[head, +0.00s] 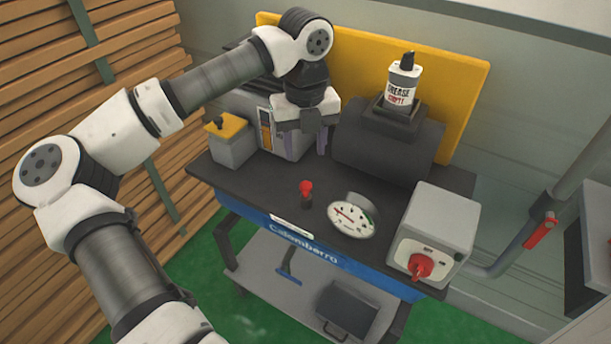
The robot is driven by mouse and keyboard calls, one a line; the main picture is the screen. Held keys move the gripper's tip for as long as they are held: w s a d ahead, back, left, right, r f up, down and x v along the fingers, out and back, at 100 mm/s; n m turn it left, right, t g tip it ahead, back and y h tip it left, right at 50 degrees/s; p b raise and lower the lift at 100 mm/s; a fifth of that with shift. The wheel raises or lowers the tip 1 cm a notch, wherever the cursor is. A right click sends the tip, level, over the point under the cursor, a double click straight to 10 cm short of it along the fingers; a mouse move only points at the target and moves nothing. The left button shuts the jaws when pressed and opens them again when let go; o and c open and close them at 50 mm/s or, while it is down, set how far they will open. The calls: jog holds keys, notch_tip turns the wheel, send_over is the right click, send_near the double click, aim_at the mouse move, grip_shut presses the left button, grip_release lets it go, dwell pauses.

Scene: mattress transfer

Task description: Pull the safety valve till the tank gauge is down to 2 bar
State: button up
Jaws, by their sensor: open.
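A small red-topped valve knob (306,187) stands upright on a dark stem on the dark top of the compressor bench (250,187). The round white tank gauge (352,220) is just right of it. Its red needle points to the left side of the dial; the numbers are too small to read. My gripper (306,138) points down, open, with nothing visible between its fingers. It shows above the red knob in the picture, in front of the grey machine block, and apart from the knob.
A grey box with a red rotary switch (420,267) sits at the bench's right front. A grease can (402,82) stands on the dark motor block (385,145). A small yellow-topped box (228,140) is at left. A red-handled pipe (530,235) runs at right.

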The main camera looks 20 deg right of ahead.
aim_at(306, 184)
notch_tip(306, 184, down, 10)
jog(key=shift+r+p, duration=0.15)
jog(key=shift+p, duration=0.85)
jog(key=shift+c, duration=0.3)
grip_shut()
